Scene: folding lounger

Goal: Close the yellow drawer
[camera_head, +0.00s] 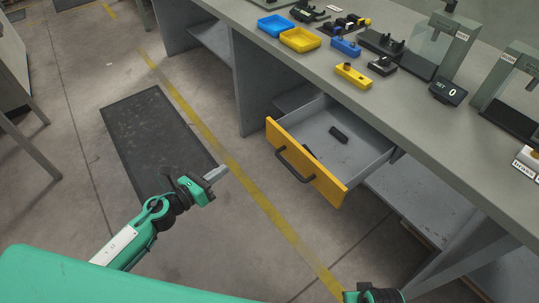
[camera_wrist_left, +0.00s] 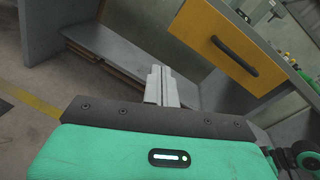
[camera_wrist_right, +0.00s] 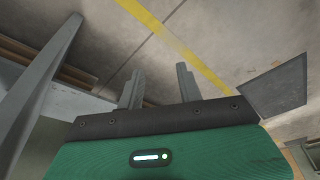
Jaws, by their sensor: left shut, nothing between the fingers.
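The yellow drawer (camera_head: 330,184) stands pulled out from under the grey workbench, and its grey inside shows. A dark handle (camera_head: 294,166) sits on its front. In the left wrist view the yellow front (camera_wrist_left: 205,35) and handle (camera_wrist_left: 234,56) show at the upper right. My left gripper (camera_head: 218,172) is shut and empty, in the air to the left of the drawer front and apart from it. Its fingers (camera_wrist_left: 161,84) are together in the left wrist view. My right gripper (camera_wrist_right: 158,80) has its fingers apart with nothing between them; only its back part shows at the head view's bottom edge.
Small dark objects, one a block (camera_head: 338,134), lie in the drawer. The workbench top (camera_head: 340,95) holds a blue tray (camera_head: 275,26), a yellow tray (camera_head: 300,39) and several fixtures. A dark mat (camera_head: 150,125) and a yellow line mark the floor. The floor before the drawer is clear.

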